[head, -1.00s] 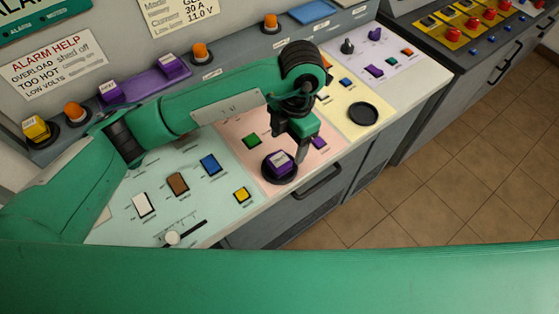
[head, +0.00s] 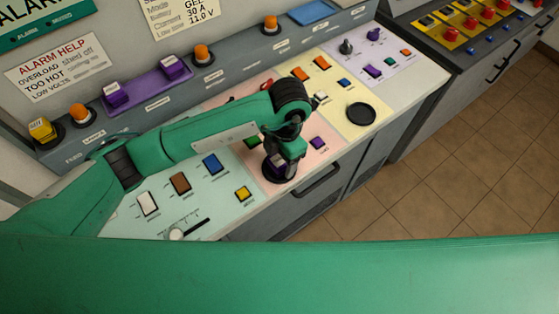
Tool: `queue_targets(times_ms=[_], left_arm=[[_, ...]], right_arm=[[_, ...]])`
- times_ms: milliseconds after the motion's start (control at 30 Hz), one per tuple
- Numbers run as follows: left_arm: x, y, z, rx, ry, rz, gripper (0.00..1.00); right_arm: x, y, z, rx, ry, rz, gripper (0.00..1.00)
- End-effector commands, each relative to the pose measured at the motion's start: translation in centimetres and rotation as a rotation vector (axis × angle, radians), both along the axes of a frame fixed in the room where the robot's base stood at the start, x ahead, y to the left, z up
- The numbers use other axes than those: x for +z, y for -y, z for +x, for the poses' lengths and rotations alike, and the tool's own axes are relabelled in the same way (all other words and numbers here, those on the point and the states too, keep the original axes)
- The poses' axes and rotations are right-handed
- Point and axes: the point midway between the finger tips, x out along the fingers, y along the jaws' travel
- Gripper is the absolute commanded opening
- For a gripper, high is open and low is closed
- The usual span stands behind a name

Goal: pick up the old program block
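The purple program block (head: 276,168) sits on a round black holder (head: 279,178) in the pink panel section, and little of it shows now. My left gripper (head: 281,165) points down right over it, with its fingers at the block. The gripper hides most of the block, and I cannot tell whether the fingers are open or closed on it. My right gripper is out of view.
An empty round black holder (head: 361,114) lies in the yellow section. Buttons and a slider (head: 189,228) surround the arm.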

Motion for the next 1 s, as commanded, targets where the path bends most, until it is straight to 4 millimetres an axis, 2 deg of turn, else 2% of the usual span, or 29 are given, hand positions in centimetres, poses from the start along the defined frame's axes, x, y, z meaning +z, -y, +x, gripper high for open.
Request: queue_targets(times_ms=[33,200,233,500,667,867,1000], left_arm=[[0.0,0.0,0.0,0.0,0.0,0.0,0.55],[0.0,0.0,0.0,0.0,0.0,0.0,0.22],[0.0,0.0,0.0,0.0,0.0,0.0,0.19],[0.1,0.0,0.0,0.0,0.001,-0.001,0.19],[1.0,0.1,0.1,0.0,0.002,-0.002,0.19],[4.1,0.1,0.1,-0.002,0.005,-0.002,0.19],[7.4,0.0,0.2,-0.002,0.008,-0.001,0.19]], right_arm=[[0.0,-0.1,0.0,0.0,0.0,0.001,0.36],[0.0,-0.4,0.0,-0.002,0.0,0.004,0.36],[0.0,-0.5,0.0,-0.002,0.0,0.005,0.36],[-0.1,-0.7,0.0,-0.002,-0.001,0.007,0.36],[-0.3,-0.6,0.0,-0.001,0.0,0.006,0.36],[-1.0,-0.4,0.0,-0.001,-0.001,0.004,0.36],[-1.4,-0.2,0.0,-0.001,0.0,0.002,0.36]])
